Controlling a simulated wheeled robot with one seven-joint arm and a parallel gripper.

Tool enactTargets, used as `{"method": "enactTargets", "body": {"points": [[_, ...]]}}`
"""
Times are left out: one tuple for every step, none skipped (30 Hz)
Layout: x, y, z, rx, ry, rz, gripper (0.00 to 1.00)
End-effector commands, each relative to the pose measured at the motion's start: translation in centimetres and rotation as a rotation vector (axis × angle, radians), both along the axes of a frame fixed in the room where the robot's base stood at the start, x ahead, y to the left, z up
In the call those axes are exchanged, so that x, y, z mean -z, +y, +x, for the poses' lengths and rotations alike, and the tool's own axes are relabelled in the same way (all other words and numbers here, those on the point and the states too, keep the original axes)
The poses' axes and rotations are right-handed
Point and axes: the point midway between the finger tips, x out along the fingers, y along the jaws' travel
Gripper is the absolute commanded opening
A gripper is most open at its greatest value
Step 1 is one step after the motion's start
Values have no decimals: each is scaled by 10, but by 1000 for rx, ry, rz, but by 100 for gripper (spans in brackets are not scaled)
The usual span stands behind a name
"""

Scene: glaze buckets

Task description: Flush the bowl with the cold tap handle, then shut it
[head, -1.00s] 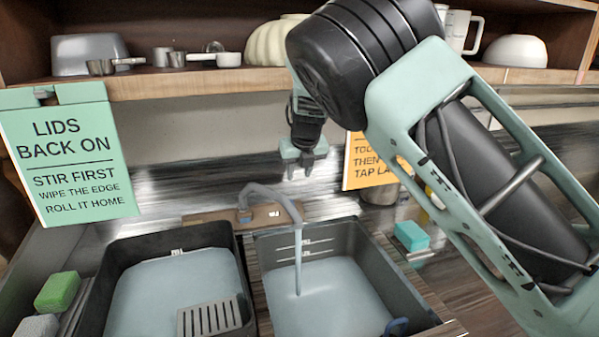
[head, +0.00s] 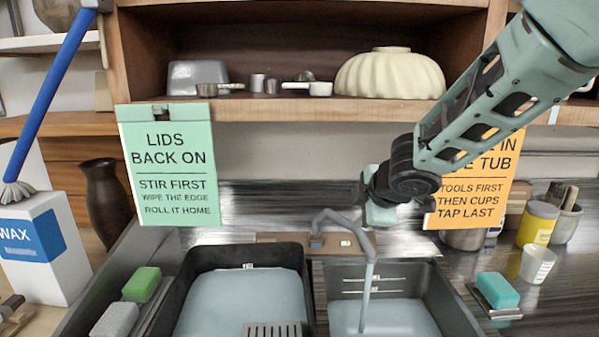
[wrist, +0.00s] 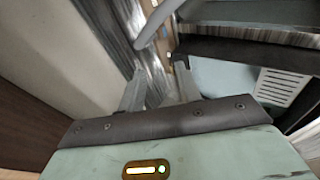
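The grey curved tap (head: 343,222) rises from a wooden block (head: 296,239) behind two dark tubs. A pale stream (head: 367,300) runs from its spout into the right tub (head: 440,300), which holds grey-blue liquid. No separate cold handle can be made out; my gripper may hide it. My gripper (head: 380,214) hangs just right of and behind the tap's bend. In the wrist view its two fingers (wrist: 160,88) are apart with nothing seen between them, and the tap's grey tube (wrist: 158,24) passes just beyond them. Whether a finger touches the tap is unclear. No separate bowl shows at the tap.
The left tub (head: 184,283) holds liquid and a slotted grey piece (head: 272,330). A teal sponge (head: 498,290) lies right of the tubs.

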Motion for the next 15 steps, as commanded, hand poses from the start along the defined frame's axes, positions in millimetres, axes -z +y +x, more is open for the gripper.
{"method": "enactTargets", "body": {"points": [[1, 0, -28, 94, 61, 58, 34], [3, 1, -44, 150, 102, 88, 34], [6, 1, -68, 224, 160, 122, 34], [9, 1, -87, 276, 207, 144, 34], [12, 1, -107, 329, 254, 163, 34], [16, 1, -135, 397, 318, 183, 34], [19, 1, -156, 446, 368, 196, 34], [22, 1, -178, 493, 418, 204, 34], [26, -1, -205, 552, 479, 210, 34], [28, -2, -224, 592, 522, 212, 34], [31, -3, -243, 630, 563, 211, 34], [34, -4, -265, 675, 612, 209, 34], [35, -5, -281, 705, 646, 207, 34], [37, -6, -295, 731, 675, 202, 34], [39, -7, -311, 765, 710, 197, 34]]}}
